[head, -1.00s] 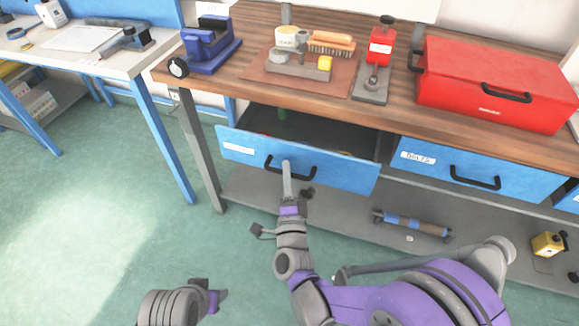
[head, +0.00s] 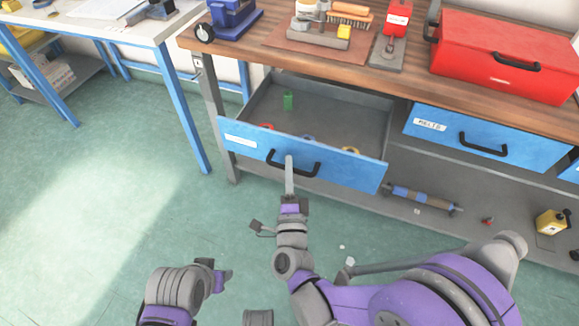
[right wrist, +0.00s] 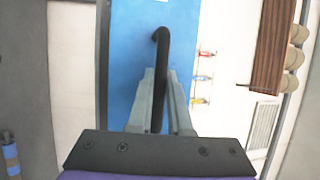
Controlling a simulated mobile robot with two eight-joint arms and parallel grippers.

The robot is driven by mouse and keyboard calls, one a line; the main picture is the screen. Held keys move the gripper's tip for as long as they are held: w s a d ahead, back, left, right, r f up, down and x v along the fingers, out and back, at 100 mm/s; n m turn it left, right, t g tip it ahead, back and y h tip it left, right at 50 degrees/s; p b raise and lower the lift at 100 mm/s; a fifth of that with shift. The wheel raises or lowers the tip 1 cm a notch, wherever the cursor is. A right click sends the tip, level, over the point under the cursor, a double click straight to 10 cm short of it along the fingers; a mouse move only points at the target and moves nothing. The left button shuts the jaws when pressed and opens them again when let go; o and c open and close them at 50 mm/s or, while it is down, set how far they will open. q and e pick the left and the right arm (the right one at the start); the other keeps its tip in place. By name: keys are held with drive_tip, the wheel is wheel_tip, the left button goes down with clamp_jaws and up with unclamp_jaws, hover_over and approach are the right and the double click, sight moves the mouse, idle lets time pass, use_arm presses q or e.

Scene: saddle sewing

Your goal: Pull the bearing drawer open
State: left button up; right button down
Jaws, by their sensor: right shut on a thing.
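The bearing drawer (head: 240,136) is a blue-fronted grey drawer under the wooden workbench, and it stands well open. In the right wrist view the fingers (right wrist: 160,100) sit on both sides of the black handle (right wrist: 161,60), against the blue front. My left arm shows at the lower left of the head view, and its gripper (head: 222,278) is seen edge-on, so its jaw state is unclear.
A closed blue drawer (head: 520,145) is to the right. On the bench (head: 400,84) are a blue vise (head: 236,14), a mat with tools, a red press and a red toolbox (head: 505,55). A lower shelf holds a roller (head: 424,199). Floor at left is clear.

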drive_tip(key=c, duration=0.8)
unclamp_jaws()
drive_tip(key=shift+c, duration=0.2)
drive_tip(key=a+b+v, duration=0.1)
drive_tip(key=v, duration=0.9)
drive_tip(key=shift+s+d+b, duration=0.4)
drive_tip(key=shift+d, duration=0.1)
drive_tip(key=shift+w, duration=0.1)
